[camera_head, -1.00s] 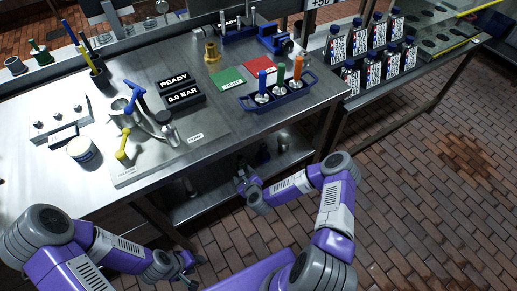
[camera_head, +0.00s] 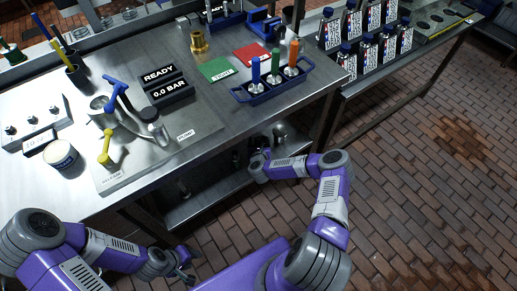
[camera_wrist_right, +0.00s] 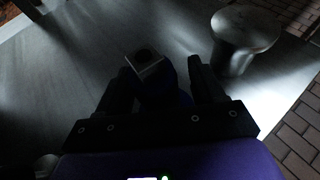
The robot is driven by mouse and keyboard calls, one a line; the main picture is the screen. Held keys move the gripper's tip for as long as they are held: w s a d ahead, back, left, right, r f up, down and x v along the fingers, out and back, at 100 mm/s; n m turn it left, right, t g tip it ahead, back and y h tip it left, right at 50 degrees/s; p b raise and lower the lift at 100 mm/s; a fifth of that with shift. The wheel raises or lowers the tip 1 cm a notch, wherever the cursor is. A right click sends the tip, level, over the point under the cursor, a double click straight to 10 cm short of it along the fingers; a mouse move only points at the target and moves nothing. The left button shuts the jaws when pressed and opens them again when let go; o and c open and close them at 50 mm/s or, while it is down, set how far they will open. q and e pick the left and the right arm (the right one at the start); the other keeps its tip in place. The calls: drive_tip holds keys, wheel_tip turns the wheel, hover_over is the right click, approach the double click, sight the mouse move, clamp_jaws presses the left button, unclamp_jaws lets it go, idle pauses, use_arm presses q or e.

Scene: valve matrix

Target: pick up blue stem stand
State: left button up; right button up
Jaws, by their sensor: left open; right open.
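The blue stem (camera_head: 255,71) stands upright in a dark blue tray (camera_head: 262,97) near the table's right front corner. A green stem (camera_head: 275,62) and an orange stem (camera_head: 292,55) stand beside it in the same tray. My left gripper (camera_head: 187,266) is open, low in front of the table and well away from the tray. My right gripper is below the tabletop's front edge, partly hidden in the head view. The right wrist view shows its open fingers (camera_wrist_right: 162,88), with a dark object (camera_wrist_right: 148,72) seen between them; I cannot tell whether they touch it.
The table holds a valve panel with a blue handle (camera_head: 117,93) and a yellow handle (camera_head: 105,147), a white tub (camera_head: 63,157), a green mat (camera_head: 217,69) and a red mat (camera_head: 252,55). Labelled bottles (camera_head: 362,52) stand on the right bench. A metal knob-shaped thing (camera_wrist_right: 243,35) is near my right gripper.

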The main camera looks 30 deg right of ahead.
drive_tip(key=shift+w, duration=0.15)
clamp_jaws()
drive_tip(key=shift+d+r, duration=0.1)
idle(0.3)
